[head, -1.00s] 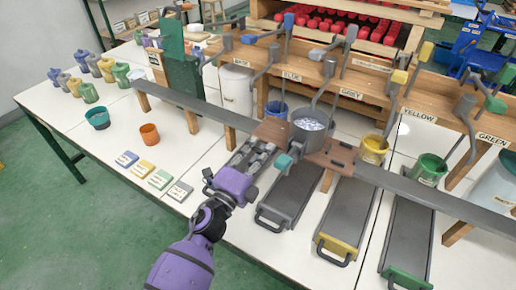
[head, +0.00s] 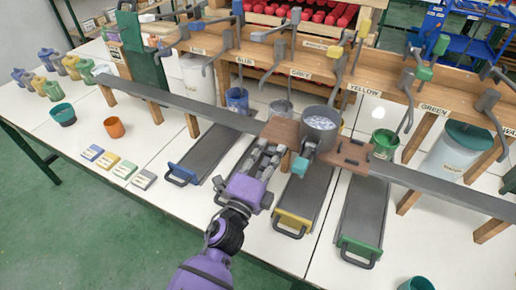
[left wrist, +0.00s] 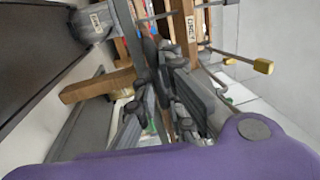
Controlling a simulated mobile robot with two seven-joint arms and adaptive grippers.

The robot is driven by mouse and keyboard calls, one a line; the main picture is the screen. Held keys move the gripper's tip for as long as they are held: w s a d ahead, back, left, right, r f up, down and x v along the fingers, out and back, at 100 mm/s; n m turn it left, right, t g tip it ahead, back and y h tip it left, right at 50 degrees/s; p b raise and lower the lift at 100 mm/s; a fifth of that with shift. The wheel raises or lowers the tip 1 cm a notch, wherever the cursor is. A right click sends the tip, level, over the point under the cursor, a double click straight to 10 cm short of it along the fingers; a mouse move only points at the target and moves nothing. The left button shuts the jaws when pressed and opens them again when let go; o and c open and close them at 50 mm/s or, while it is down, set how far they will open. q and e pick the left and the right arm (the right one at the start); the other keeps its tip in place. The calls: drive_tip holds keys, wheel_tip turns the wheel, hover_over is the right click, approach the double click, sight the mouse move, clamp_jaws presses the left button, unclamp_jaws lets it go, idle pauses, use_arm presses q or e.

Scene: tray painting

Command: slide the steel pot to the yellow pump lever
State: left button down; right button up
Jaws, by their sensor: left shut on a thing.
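The steel pot (head: 319,132), with pale liquid in it, stands upright on the long grey rail, between two brown boards (head: 352,155) of its carriage. A teal-tipped grip (head: 300,168) sticks out in front of it. My left gripper (head: 271,157) is shut at the left board, on a part of the carriage; its fingers hide the exact contact. The left wrist view shows the fingers (left wrist: 165,100) close up. The yellow-knobbed pump lever (head: 335,50) hangs behind the pot, by the YELLOW label (head: 361,91). My right gripper is out of view.
The rail (head: 430,188) runs on to the right past the green bucket (head: 384,143). Trays with yellow (head: 293,226) and green (head: 358,250) handles lie below it. Other levers hang above. A teal cup (head: 417,284) stands at the bottom right.

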use_arm(q)
drive_tip(key=shift+s+d+f, duration=0.1)
drive_tip(key=shift+s+d, duration=0.2)
drive_tip(key=shift+d, duration=0.3)
drive_tip(key=c, duration=1.8)
unclamp_jaws()
drive_tip(key=shift+s+a, duration=0.1)
drive_tip(key=shift+s, duration=0.05)
drive_tip(key=v, duration=1.1)
drive_tip(key=shift+s, duration=0.3)
